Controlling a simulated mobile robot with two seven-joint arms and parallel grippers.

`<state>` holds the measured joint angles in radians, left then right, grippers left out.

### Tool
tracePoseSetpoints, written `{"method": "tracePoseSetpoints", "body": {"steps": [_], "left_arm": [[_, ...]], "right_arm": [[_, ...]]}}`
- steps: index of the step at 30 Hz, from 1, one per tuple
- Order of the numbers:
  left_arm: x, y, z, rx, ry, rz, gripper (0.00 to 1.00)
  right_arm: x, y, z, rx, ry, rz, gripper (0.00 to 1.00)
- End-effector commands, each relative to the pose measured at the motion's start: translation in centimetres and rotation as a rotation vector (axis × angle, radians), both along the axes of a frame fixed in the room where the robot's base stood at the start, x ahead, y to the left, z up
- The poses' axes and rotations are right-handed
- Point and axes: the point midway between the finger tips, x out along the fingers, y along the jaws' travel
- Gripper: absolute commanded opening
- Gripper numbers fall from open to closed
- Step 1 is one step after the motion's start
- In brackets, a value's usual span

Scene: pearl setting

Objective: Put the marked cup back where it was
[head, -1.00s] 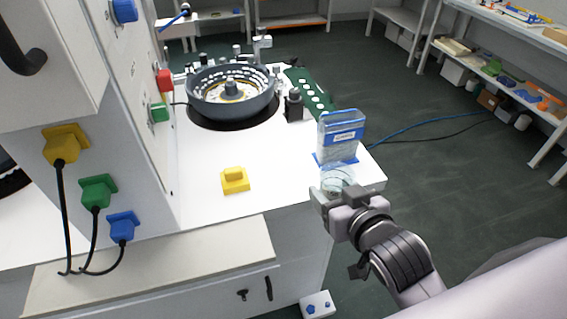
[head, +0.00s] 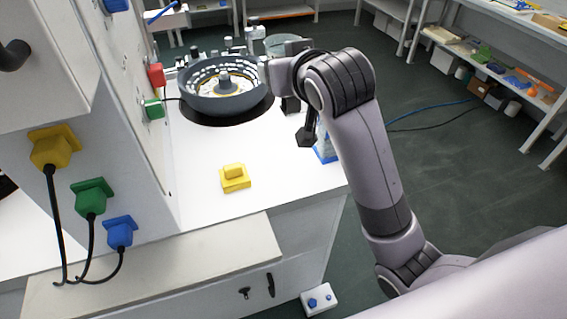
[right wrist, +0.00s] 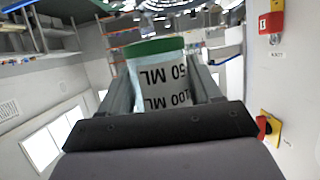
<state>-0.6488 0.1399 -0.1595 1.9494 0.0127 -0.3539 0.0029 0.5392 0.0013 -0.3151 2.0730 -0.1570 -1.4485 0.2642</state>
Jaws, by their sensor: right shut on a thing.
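The marked cup (right wrist: 158,88) is clear, with black "50 ML" and "100 ML" print and a green band at one end. In the right wrist view it sits between the fingers of my right gripper (right wrist: 165,75), and its print reads upside down there. In the head view the pale cup (head: 278,43) is held up at the back of the white worktop (head: 290,170), to the right of the round bowl feeder (head: 226,88). My right gripper (head: 292,47) is shut on it, partly hidden by my wrist. My left gripper is not in view.
A yellow block (head: 235,178) sits on the worktop's front half. My arm mostly hides a blue-trimmed container (head: 325,150) at the right edge and the green holed board. A white cabinet wall (head: 110,90) stands left. The front worktop is otherwise clear.

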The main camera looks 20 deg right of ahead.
Motion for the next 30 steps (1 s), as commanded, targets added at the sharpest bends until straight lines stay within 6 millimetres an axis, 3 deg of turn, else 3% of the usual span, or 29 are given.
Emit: {"method": "tracePoseSetpoints", "body": {"steps": [5,18,26,30], "left_arm": [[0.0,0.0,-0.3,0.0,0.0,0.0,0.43],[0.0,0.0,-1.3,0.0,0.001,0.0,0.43],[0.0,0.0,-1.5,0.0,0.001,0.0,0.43],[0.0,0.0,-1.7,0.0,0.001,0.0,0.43]], "right_arm": [[0.0,0.1,-2.3,-0.004,0.007,0.002,0.33],[0.0,0.1,-13.5,-0.003,0.005,0.002,0.33],[0.0,0.1,-16.1,-0.002,0.003,0.002,0.33],[0.0,0.1,-18.3,-0.003,0.005,0.002,0.33]]}}
